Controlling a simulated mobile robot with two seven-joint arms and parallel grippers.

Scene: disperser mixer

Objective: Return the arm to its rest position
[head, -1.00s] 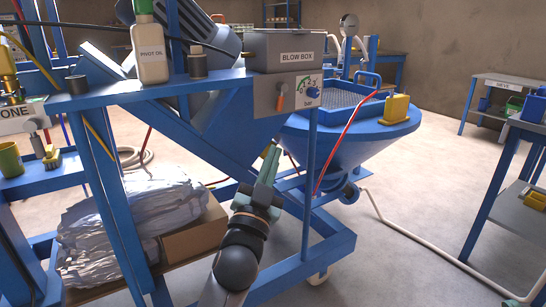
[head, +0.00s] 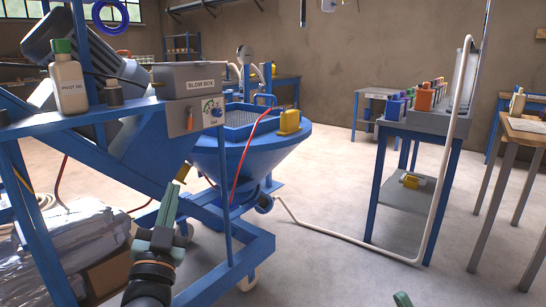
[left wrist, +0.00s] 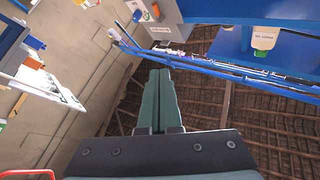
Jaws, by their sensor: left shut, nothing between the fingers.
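My left gripper (head: 172,190) points up and away in the head view, in front of the blue machine frame (head: 226,255). Its green fingers are together and empty. In the left wrist view the two fingers (left wrist: 159,80) lie side by side with nothing between them, pointing up past blue bars. The frame's blue post is close to the right of the gripper in the head view; I cannot tell whether they touch. A small green tip (head: 402,299) at the bottom edge looks like a finger of my right gripper; the rest is out of view.
The blow box (head: 188,80) and the pivot oil bottle (head: 69,84) stand on the blue shelf above the gripper. A blue hopper (head: 245,160) with a yellow block (head: 289,122) is behind. A blue-legged bench (head: 415,127) stands right.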

